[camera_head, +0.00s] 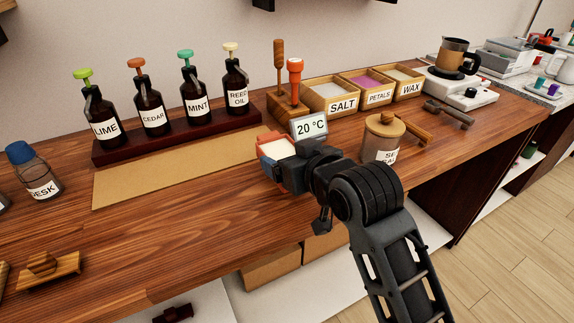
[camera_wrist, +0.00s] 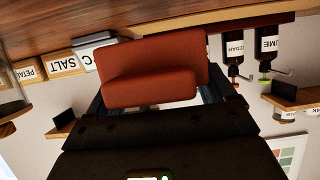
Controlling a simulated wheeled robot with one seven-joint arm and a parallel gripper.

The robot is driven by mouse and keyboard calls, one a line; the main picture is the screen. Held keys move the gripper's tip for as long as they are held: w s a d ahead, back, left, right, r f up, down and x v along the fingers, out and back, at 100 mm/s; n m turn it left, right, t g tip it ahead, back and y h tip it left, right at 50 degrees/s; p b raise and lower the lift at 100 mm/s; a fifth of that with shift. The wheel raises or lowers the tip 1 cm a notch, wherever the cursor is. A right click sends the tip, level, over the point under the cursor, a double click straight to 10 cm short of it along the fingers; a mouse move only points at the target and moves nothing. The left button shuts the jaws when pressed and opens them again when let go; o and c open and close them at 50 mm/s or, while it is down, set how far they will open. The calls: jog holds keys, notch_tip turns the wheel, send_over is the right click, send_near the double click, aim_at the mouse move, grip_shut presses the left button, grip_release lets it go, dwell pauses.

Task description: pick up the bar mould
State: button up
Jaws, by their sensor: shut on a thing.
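The bar mould (camera_head: 276,150) looks like a small reddish block with a pale, cream-coloured face in the head view. My gripper (camera_head: 284,166) is shut on it, over the bench to the left of the 20 °C display. In the wrist view the mould (camera_wrist: 150,72) is a red-brown, stepped block that fills the space between the dark jaws. The jaws hide part of it. The bench surface appears beyond it, and the exact gap beneath the mould is hard to judge.
Salt (camera_head: 331,97), petals and wax trays lie behind my gripper. A lidded jar (camera_head: 381,138) stands close to its right.

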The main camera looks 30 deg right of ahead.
jog(key=d+r, duration=0.6)
jog(key=d, duration=0.4)
jog(key=shift+w+d+r, duration=0.25)
jog(key=shift+d+r, duration=0.1)
jog(key=shift+d, duration=0.05)
